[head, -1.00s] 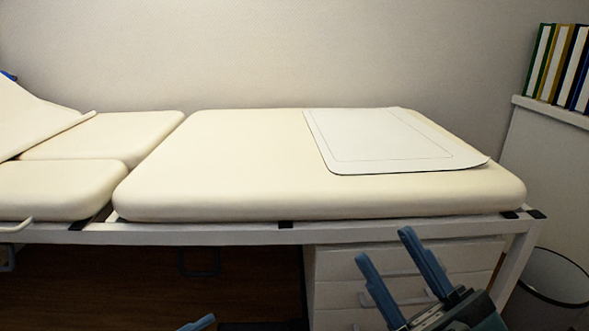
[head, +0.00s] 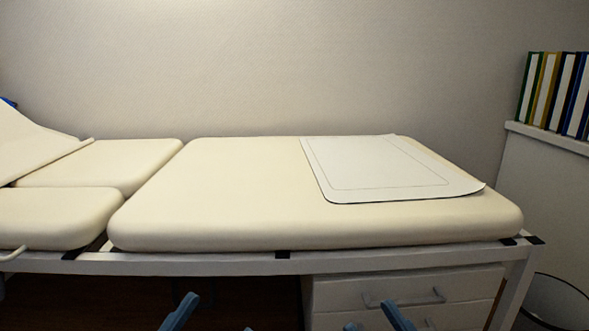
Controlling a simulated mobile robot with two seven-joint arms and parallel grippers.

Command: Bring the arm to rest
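My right gripper (head: 367,315) is at the bottom edge of the head view, right of centre. Its two blue fingers are apart with nothing seen between them, and the rest of it is cut off. My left gripper (head: 220,312) is at the bottom edge, left of centre. One blue finger shows well and only a small tip of the other shows, with a wide gap between them. Both grippers appear in front of and below the edge of the padded bed (head: 230,192), and no contact shows.
A white mat (head: 385,168) lies on the bed's right part. White drawers (head: 405,290) stand under the bed, and a wire bin (head: 555,300) is at the far right. Binders (head: 553,92) stand on a ledge at the right. The rest of the bed top is clear.

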